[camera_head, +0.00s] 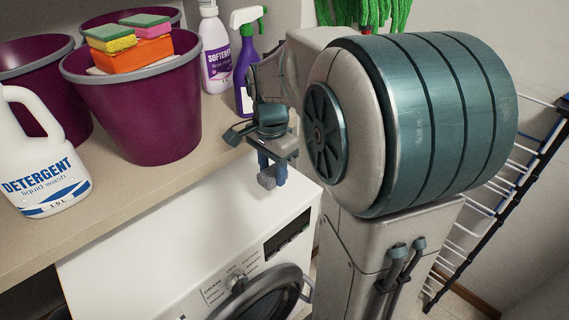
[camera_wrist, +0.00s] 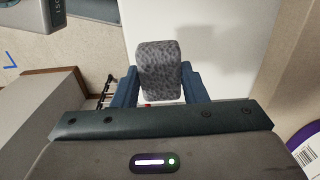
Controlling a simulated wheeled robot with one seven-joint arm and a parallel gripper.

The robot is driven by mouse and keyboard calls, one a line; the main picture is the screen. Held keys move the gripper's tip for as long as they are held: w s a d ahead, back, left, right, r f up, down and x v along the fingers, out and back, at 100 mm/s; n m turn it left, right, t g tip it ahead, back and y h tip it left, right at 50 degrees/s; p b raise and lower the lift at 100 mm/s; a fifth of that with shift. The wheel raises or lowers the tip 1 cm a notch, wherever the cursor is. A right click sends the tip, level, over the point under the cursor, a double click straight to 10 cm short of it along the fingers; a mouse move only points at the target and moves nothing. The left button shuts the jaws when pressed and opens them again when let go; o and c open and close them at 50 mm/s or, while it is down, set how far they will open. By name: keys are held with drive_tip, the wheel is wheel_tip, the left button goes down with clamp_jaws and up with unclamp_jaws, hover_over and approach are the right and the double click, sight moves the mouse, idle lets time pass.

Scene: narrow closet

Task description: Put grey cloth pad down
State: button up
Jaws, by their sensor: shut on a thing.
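My gripper (camera_head: 273,172) points down above the white washing machine (camera_head: 190,240), near the front edge of the beige counter. It is shut on the grey cloth pad (camera_head: 267,178), whose small lower end shows below the fingers. In the wrist view the pad (camera_wrist: 160,72) is a speckled grey rounded block between the two blue fingers of my gripper (camera_wrist: 160,84). A white surface lies behind the pad there. The gap between the pad and the surface below cannot be judged exactly.
On the counter (camera_head: 130,195) stand a purple bucket (camera_head: 135,110) with an orange box (camera_head: 133,55) and sponges on top, more purple buckets behind, a detergent bottle (camera_head: 40,160), a softener bottle (camera_head: 215,50) and a spray bottle (camera_head: 243,70). A drying rack (camera_head: 490,210) stands right.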

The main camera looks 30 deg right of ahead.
hover_over(249, 206)
wheel_tip(249, 206, down, 4)
drive_tip(key=shift+r, duration=0.15)
drive_tip(key=shift+f, duration=1.8)
drive_tip(key=o, duration=0.9)
drive_tip(key=shift+f+b, duration=0.3)
drive_tip(key=shift+b, duration=0.25)
wheel_tip(249, 206, up, 14)
drive_tip(key=p, duration=0.2)
drive_tip(key=s+f+n, duration=0.2)
drive_tip(key=s+n, duration=0.2)
drive_tip(key=s+f+n+t, duration=0.1)
drive_tip(key=s+f+n, duration=0.1)
drive_tip(key=s+n, duration=0.3)
drive_tip(key=s+f+n+t, duration=0.1)
drive_tip(key=s+f+n, duration=0.1)
drive_tip(key=s+n, duration=0.3)
drive_tip(key=shift+a+f, duration=0.2)
drive_tip(key=shift+f, duration=0.15)
